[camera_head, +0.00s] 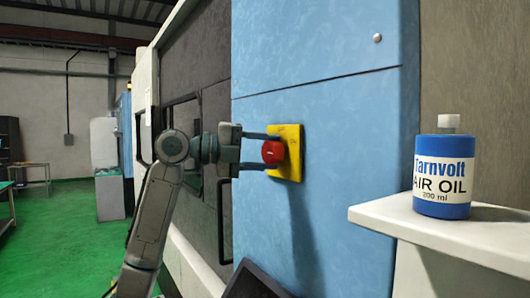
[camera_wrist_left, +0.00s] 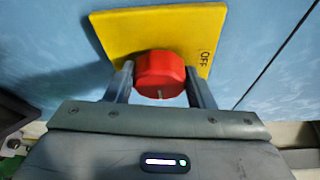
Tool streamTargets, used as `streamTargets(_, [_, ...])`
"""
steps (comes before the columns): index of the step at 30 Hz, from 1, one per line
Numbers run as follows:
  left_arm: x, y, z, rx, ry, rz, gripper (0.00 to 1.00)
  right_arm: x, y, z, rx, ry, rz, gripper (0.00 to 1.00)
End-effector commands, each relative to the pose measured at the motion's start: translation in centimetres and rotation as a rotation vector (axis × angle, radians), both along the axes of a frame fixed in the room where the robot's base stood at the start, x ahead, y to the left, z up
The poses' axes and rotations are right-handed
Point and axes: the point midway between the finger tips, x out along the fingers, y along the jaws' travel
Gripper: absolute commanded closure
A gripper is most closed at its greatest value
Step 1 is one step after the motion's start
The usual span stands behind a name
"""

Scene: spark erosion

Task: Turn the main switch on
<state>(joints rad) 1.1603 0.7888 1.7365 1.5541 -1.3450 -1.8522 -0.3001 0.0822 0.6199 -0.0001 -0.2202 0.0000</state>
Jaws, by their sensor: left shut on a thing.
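The main switch is a round red knob (camera_head: 273,151) on a yellow plate (camera_head: 291,134) fixed to the blue cabinet face. In the left wrist view the red knob (camera_wrist_left: 161,75) sits between the fingers, with a pale mark on its front. The yellow plate (camera_wrist_left: 150,30) carries the word OFF at its right. My left gripper (camera_head: 268,152) reaches in from the left, with one finger above and one below the knob, shut on it. In the left wrist view the gripper (camera_wrist_left: 162,85) has a finger on each side of the knob. My right gripper is not in view.
The blue cabinet (camera_head: 345,130) stands upright before me. A blue and white air oil bottle (camera_head: 443,175) stands on a white shelf (camera_head: 430,226) at the right. A dark slanted panel (camera_head: 258,283) is low in front. Green floor (camera_head: 65,240) is open at the left.

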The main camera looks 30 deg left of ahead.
Motion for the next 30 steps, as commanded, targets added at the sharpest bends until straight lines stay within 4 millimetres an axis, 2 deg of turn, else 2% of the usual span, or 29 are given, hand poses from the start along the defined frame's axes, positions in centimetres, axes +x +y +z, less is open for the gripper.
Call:
streamTargets(2, [0.0,0.0,-0.1,0.004,0.001,-0.001,0.74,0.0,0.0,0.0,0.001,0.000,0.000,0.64])
streamTargets(3, [0.0,0.0,-0.1,0.004,0.001,-0.001,0.50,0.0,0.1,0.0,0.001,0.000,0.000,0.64])
streamTargets(6, [0.0,0.0,-0.1,0.002,0.001,-0.001,0.30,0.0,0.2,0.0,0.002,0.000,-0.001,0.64])
streamTargets(17, [-0.3,0.3,-0.2,0.001,0.000,0.001,0.30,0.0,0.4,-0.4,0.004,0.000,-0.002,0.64])
streamTargets(20, [-1.2,1.3,-0.3,0.003,0.000,0.003,0.30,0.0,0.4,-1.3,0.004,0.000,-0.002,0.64])
streamTargets(30, [-5.9,5.9,0.1,0.002,-0.001,0.003,0.30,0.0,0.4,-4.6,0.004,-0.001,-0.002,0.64])
